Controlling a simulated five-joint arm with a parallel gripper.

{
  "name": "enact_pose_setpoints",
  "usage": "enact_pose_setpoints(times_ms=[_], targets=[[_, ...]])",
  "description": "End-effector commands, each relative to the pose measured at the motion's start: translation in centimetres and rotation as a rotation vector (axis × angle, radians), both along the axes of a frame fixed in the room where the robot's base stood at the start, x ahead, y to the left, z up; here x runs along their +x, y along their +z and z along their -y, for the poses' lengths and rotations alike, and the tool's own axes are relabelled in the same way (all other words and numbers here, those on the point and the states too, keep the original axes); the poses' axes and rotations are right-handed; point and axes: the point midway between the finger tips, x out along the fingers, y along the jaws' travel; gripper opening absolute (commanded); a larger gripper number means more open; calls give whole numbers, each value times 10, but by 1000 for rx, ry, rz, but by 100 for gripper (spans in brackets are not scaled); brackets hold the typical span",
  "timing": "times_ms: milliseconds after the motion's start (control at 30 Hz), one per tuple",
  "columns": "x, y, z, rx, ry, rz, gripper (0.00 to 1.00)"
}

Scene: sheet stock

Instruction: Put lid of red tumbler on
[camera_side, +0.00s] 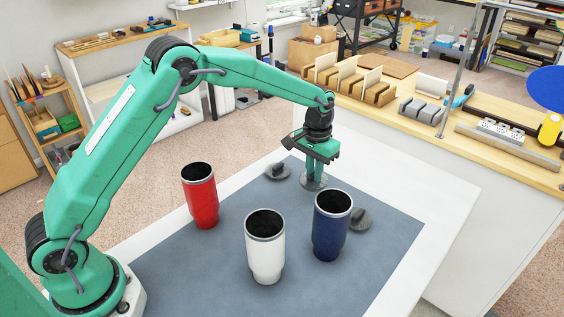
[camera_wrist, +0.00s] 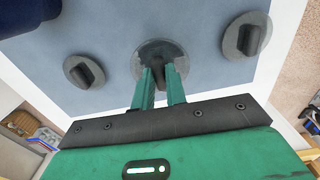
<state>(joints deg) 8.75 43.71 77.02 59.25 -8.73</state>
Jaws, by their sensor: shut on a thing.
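The red tumbler (camera_side: 201,197) stands upright and open-topped at the mat's left. My gripper (camera_side: 314,173) points down at the mat's far side, behind the blue tumbler (camera_side: 331,226). Its fingers (camera_wrist: 160,72) are shut on the knob of a round grey lid (camera_side: 314,186), which also shows in the wrist view (camera_wrist: 157,46). The lid is flat, on or just above the mat. A second grey lid (camera_side: 278,171) lies left of it, and a third (camera_side: 361,219) lies beside the blue tumbler. The lids look alike; I cannot tell which belongs to the red tumbler.
A white tumbler (camera_side: 265,250) stands open at the front middle of the blue-grey mat (camera_side: 190,268). The white table (camera_side: 445,197) ends at the right, near a wooden-topped bench (camera_side: 420,125). The mat between the red tumbler and my gripper is mostly clear.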

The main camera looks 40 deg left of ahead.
Motion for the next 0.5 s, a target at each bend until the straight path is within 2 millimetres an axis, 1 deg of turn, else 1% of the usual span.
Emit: enact_pose_setpoints(times_ms=[167,267,500], targets=[[-9,19,-13,0,3,2,0],[-18,33,-23,0,2,3,0],[-48,72,-50,0,4,3,0]])
